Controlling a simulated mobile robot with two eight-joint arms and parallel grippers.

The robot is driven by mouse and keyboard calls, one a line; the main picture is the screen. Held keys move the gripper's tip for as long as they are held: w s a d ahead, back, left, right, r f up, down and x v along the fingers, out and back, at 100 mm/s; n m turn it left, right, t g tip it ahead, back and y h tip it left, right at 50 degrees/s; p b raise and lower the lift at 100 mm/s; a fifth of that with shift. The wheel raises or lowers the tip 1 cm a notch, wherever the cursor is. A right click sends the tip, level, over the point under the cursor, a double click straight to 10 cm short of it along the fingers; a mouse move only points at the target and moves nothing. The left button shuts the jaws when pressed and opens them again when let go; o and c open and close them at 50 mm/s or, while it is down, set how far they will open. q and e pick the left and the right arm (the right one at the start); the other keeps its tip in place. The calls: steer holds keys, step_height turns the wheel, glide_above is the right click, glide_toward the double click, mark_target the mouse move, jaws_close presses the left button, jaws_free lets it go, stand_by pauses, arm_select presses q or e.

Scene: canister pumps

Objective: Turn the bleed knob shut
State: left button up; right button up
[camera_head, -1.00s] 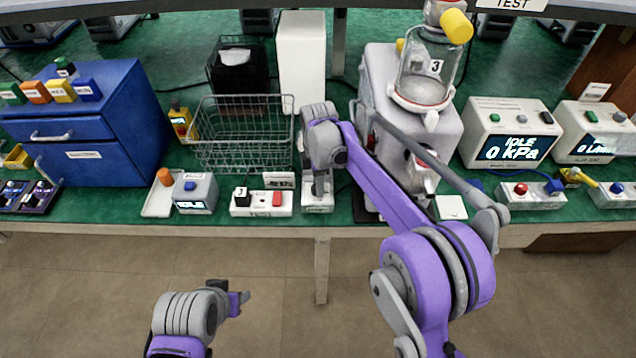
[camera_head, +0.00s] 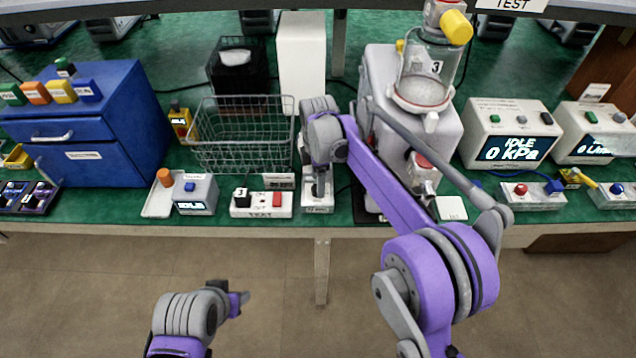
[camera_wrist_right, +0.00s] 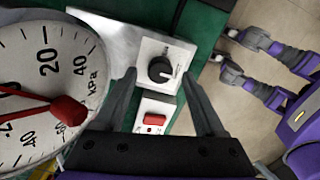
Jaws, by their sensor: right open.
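The bleed knob (camera_wrist_right: 161,69) is a round black knob with a white pointer line on a white panel (camera_wrist_right: 180,50), in the right wrist view. My right gripper (camera_wrist_right: 158,80) is open, with one dark finger on each side of the knob. I cannot tell whether either finger touches it. In the head view my right gripper (camera_head: 319,186) points down over a small white block (camera_head: 318,206) at the bench's front edge, and hides the knob. My left gripper (camera_head: 240,303) hangs over the floor, away from the bench. Its jaw opening is unclear.
A large kPa gauge (camera_wrist_right: 45,75) with a red hub stands close beside the right gripper. A red switch (camera_wrist_right: 155,119) is close to the knob. The wire basket (camera_head: 240,155) and test box (camera_head: 250,212) are to the left, the grey pump (camera_head: 445,130) to the right.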

step_height(320, 180, up, 9)
steer(key=shift+p, duration=0.3)
stand_by(0.5)
